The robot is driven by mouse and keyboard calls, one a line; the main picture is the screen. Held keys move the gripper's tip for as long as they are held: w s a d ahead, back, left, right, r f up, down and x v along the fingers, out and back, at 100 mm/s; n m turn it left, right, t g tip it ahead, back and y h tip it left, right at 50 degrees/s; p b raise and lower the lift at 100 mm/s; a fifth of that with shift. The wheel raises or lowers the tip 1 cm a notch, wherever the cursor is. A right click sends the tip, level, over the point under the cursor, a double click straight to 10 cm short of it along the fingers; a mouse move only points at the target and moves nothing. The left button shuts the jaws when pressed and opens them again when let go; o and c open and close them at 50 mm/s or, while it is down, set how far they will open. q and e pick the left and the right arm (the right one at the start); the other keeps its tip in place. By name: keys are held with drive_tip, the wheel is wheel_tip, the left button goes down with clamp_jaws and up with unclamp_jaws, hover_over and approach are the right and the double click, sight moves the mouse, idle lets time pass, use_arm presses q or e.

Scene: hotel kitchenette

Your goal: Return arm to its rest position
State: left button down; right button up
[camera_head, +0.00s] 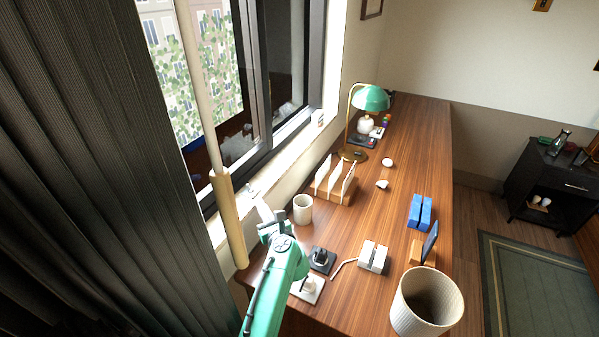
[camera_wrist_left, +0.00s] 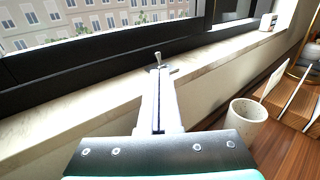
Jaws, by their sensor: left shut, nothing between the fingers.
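My left arm is green and comes up from the bottom of the head view. My left gripper (camera_head: 262,208) is near the window sill, to the left of a pale cup. In the left wrist view its two fingers (camera_wrist_left: 158,78) are closed together with nothing between them. They point over the pale sill (camera_wrist_left: 85,125) toward the window. A small metal latch-like piece (camera_wrist_left: 158,57) shows just beyond the fingertips; I cannot tell whether they touch it. My right gripper is not in view.
The pale cup (camera_head: 302,216) stands close right of the gripper, with a wooden rack (camera_head: 336,195) behind it. A green lamp (camera_head: 371,98) stands farther back. Small devices (camera_head: 321,261) and a large ribbed bin (camera_head: 400,318) are at the front. A dark curtain (camera_head: 80,170) hangs at left.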

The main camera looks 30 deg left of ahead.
use_arm(q)
drive_tip(key=w+d+r+m+t+h, duration=0.1)
drive_tip(key=d+r+m+t+h, duration=0.35)
drive_tip(key=m, duration=0.55)
drive_tip(key=w+d+r+m+t+h, duration=0.25)
drive_tip(key=d+m+t+h, duration=0.3)
drive_tip(key=m, duration=0.35)
drive_tip(key=s+d+f+m+g+h, duration=0.4)
drive_tip(key=d+m+h, duration=0.1)
drive_tip(key=m, duration=0.6)
drive_tip(key=s+d+f+m+g+h, duration=0.35)
drive_tip(key=s+d+m+h, duration=0.2)
drive_tip(key=m, duration=0.45)
drive_tip(key=s+a+f+m+g+y, duration=0.3)
drive_tip(key=s+f+m+g, duration=0.15)
drive_tip(key=s, duration=0.35)
drive_tip(key=s+a+f+m+g+y, duration=0.3)
drive_tip(key=s+m+g, duration=0.2)
drive_tip(key=s, duration=0.4)
wheel_tip(320, 180, down, 20)
drive_tip(key=f, duration=0.1)
drive_tip(key=s+a+f+g, duration=0.2)
drive_tip(key=s+a+f, duration=0.1)
drive_tip(key=s+f, duration=1.3)
drive_tip(key=shift+s, duration=1.2)
